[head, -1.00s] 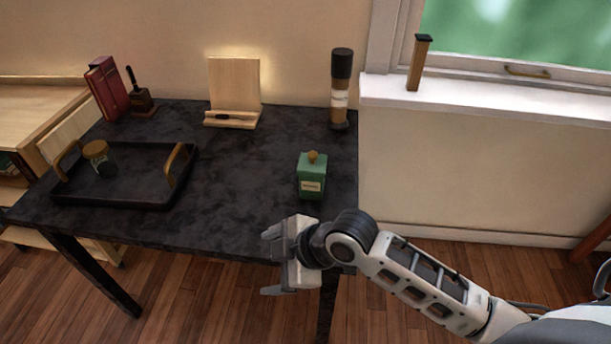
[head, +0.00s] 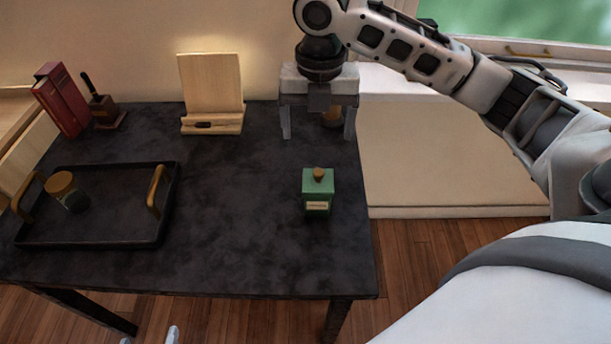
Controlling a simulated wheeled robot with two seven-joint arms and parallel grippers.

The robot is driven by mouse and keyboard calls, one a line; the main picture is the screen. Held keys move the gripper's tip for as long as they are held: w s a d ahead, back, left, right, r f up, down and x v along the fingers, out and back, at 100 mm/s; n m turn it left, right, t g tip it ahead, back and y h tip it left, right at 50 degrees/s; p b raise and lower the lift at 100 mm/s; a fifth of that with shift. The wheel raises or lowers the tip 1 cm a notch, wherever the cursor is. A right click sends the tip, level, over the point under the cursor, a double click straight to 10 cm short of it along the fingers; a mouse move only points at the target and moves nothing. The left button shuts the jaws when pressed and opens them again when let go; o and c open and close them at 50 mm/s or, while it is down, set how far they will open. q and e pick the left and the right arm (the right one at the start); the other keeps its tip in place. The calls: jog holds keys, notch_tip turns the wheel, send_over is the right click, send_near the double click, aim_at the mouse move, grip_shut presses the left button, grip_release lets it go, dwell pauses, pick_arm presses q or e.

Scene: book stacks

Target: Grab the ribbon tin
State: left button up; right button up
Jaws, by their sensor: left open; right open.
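The green tin (head: 317,193), taken as the ribbon tin, stands upright on the dark table (head: 230,220) near its right edge. It has a pale label, unreadable here, and a round brown knob on its lid. My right gripper (head: 318,134) points down with its fingers spread and nothing between them. It appears above the tin in the picture, apart from it. My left gripper (head: 150,337) barely shows at the bottom edge, only its fingertips, low in front of the table and far from the tin.
A black tray (head: 100,238) with brass handles holds a small jar (head: 62,186) at left. Red books (head: 62,100), a stamp-like holder (head: 104,112) and a wooden stand (head: 211,92) line the back. A cylindrical container (head: 331,117) is mostly hidden behind my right gripper. The table's middle is clear.

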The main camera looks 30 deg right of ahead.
send_near(318, 182)
jog(key=f, duration=0.5)
jog(key=shift+w, duration=0.2)
jog(key=shift+d+f+b, duration=0.2)
jog(key=shift+f+b, duration=0.1)
jog(key=shift+f, duration=2.55)
jog(key=c, duration=1.4)
